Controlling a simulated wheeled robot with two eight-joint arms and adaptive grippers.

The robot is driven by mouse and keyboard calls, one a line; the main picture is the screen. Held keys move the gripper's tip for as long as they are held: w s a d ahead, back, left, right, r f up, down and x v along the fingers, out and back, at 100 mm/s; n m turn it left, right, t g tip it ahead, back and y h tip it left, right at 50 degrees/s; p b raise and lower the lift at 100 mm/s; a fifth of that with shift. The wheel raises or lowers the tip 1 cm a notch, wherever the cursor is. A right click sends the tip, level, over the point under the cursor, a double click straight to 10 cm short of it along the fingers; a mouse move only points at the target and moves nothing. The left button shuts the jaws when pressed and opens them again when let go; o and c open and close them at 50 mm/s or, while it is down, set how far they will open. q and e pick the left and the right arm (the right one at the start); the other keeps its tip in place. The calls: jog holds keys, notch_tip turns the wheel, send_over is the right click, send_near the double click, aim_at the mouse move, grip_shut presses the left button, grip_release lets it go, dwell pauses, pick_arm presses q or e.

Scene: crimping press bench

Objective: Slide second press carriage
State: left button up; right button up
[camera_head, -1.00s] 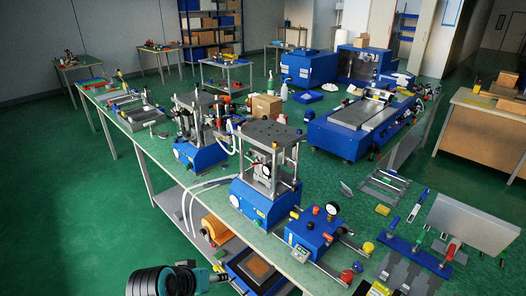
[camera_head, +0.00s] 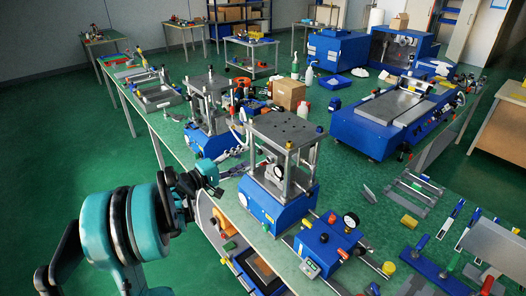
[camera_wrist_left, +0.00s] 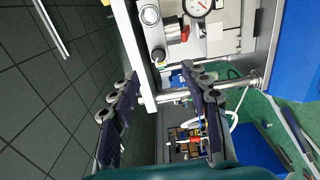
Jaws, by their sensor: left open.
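Two tall presses with blue bases and steel columns stand on the bench: a nearer press (camera_head: 287,128) and a farther press (camera_head: 209,86). Which one is the second is not marked. My left gripper (camera_head: 207,183) is at the bench's front edge, left of the nearer press and in front of the farther one. In the left wrist view its two fingers (camera_wrist_left: 163,102) are spread apart. A metal rod (camera_wrist_left: 235,87) crosses behind the fingers, with a gauge (camera_wrist_left: 198,7) and a red knob (camera_wrist_left: 167,29) above. I see nothing gripped; contact cannot be told. My right gripper is out of view.
A blue control box (camera_head: 322,246) with a gauge stands right of the nearer press. A cardboard box (camera_head: 289,94) and bottles stand behind the presses. Orange and dark items lie on the lower shelf. Green floor (camera_head: 60,170) is clear at the left.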

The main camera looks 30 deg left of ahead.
pick_arm(q)
jog(key=b+x, duration=0.1)
jog(key=x, duration=0.5)
grip_shut()
jog(key=shift+a, duration=0.1)
